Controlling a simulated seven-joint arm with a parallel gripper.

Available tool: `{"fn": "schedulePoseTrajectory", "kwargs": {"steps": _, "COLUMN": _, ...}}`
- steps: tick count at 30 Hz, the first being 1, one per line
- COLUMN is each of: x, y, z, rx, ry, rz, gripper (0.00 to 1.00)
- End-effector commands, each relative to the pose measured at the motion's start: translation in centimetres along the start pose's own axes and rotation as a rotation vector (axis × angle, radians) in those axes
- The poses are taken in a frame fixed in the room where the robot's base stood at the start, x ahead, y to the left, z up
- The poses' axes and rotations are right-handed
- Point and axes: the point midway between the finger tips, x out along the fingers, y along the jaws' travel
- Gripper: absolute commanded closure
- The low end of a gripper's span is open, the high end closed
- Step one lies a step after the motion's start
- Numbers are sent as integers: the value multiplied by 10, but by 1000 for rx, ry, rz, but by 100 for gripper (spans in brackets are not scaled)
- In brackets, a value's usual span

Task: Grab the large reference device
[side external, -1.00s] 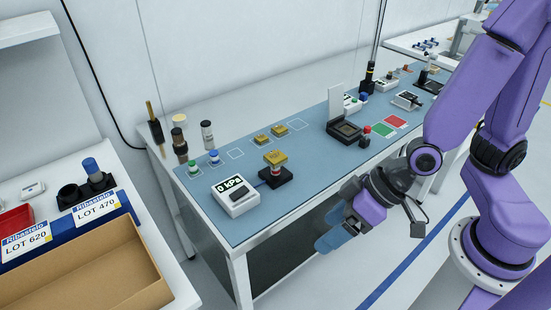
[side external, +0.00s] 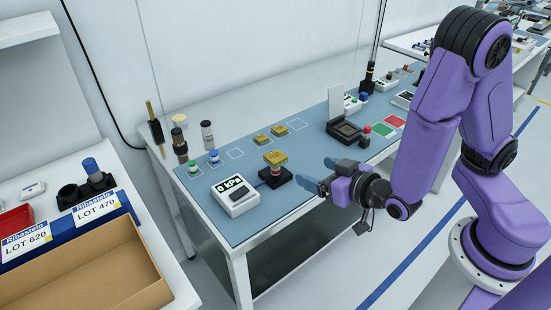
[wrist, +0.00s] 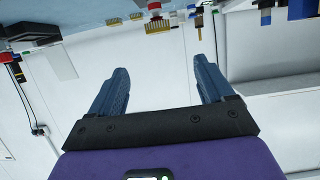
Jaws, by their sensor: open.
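Two gold block-like devices lie on the blue mat, one (side external: 262,139) on the left and one (side external: 280,130) on the right; I cannot tell which is the large reference device. Another gold piece (side external: 276,157) sits atop a red-and-white stem on a black base (side external: 276,177). It seems to show in the wrist view as a gold comb-like piece (wrist: 158,26) near the top edge. My gripper (side external: 318,174) is open and empty, at the table's front edge, right of the black base. Its blue fingers (wrist: 160,72) are spread with nothing between them in the wrist view.
A white 0 kPa meter (side external: 235,195) stands left of the black base. Small capped cylinders stand at the mat's left. The mat's front middle is clear.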

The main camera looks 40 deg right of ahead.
Motion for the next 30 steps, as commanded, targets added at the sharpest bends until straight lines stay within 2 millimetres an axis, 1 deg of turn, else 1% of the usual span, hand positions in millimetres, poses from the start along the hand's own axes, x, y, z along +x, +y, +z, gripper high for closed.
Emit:
{"fn": "schedulePoseTrajectory", "kwargs": {"steps": 3, "x": 11, "y": 0, "z": 0, "rx": 0, "ry": -1, "rz": 3, "gripper": 19}}
{"fn": "schedulePoseTrajectory", "kwargs": {"steps": 11, "x": 31, "y": 0, "z": 1, "rx": 1, "ry": -2, "rz": 1, "gripper": 19}}
{"fn": "schedulePoseTrajectory", "kwargs": {"steps": 18, "x": 75, "y": 1, "z": 1, "rx": 5, "ry": -2, "rz": 5, "gripper": 19}}
{"fn": "schedulePoseTrajectory", "kwargs": {"steps": 21, "x": 89, "y": 1, "z": 1, "rx": 4, "ry": -3, "rz": 3, "gripper": 19}}
{"fn": "schedulePoseTrajectory", "kwargs": {"steps": 24, "x": 99, "y": 1, "z": 1, "rx": 3, "ry": -2, "rz": 1, "gripper": 19}}
{"fn": "schedulePoseTrajectory", "kwargs": {"steps": 30, "x": 109, "y": 1, "z": 1, "rx": 3, "ry": -2, "rz": 1, "gripper": 19}}
